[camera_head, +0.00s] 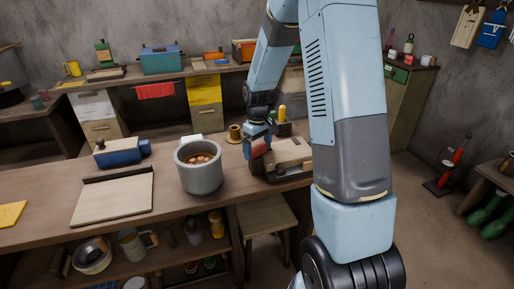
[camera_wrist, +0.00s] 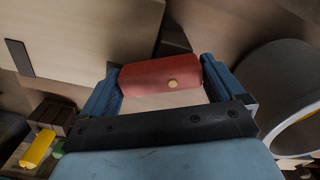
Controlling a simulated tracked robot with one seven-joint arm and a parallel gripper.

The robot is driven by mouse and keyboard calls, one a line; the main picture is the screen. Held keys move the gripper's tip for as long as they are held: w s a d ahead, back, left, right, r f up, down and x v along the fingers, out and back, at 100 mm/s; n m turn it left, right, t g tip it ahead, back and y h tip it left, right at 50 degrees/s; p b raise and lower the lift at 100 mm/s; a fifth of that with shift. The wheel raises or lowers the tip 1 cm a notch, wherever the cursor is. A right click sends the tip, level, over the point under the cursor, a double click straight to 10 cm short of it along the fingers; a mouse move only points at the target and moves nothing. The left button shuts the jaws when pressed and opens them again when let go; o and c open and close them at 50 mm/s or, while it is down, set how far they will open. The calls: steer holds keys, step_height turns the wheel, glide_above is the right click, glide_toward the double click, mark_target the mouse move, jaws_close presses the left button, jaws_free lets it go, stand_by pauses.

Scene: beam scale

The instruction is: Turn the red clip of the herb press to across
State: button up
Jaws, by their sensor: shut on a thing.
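The herb press (camera_head: 291,150), with pale wood and dark parts, sits on the workbench to the right of the grey pot, partly hidden by my arm. Its red clip (camera_head: 259,148) shows as a small red block at its left end. My gripper (camera_wrist: 160,85) is shut on the red clip, one finger at each end. In the head view my gripper (camera_head: 258,138) is small and partly hidden.
The grey pot (camera_head: 201,178) of stew stands close to the left of the press. A brown cup (camera_head: 234,133) and a dark holder with a yellow item (camera_head: 282,113) stand behind. A pale board (camera_head: 112,200) and a blue block (camera_head: 118,154) lie further left. A stool (camera_head: 266,221) stands in front.

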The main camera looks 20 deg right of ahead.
mark_target(259, 147)
steer(key=m, duration=0.5)
steer(key=shift+s+d+r, duration=0.1)
steer(key=shift+s+r, duration=0.05)
stand_by(0.4)
steer(key=o, duration=0.7)
steer(key=shift+c, duration=0.2)
steer(key=shift+s, duration=0.1)
step_height(259, 147, up, 14)
steer(key=shift+f, duration=0.2)
